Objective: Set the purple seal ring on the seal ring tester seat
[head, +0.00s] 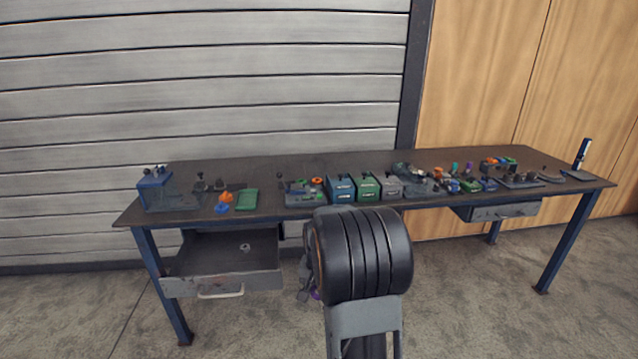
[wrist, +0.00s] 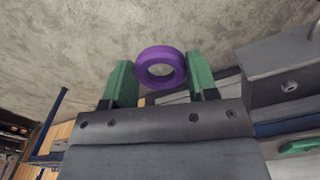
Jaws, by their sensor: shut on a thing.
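The purple seal ring (wrist: 160,84) is between the two green fingers of my gripper (wrist: 160,68) in the wrist view. My gripper is shut on it, and the ring's open hole shows. In the head view a small bit of the purple ring (head: 315,295) shows beside my dark arm link, in front of the table's front edge; the rest of the gripper is mostly hidden there. I cannot tell for sure which fixture on the table is the seal ring tester seat; the fixtures are small in the head view.
The long dark table (head: 280,170) carries a blue fixture (head: 155,190), a green tray (head: 246,199), blue, green and grey boxes (head: 367,187) and several small parts at right. An open drawer (head: 222,284) juts out at the left front. A second drawer (head: 500,211) is at right.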

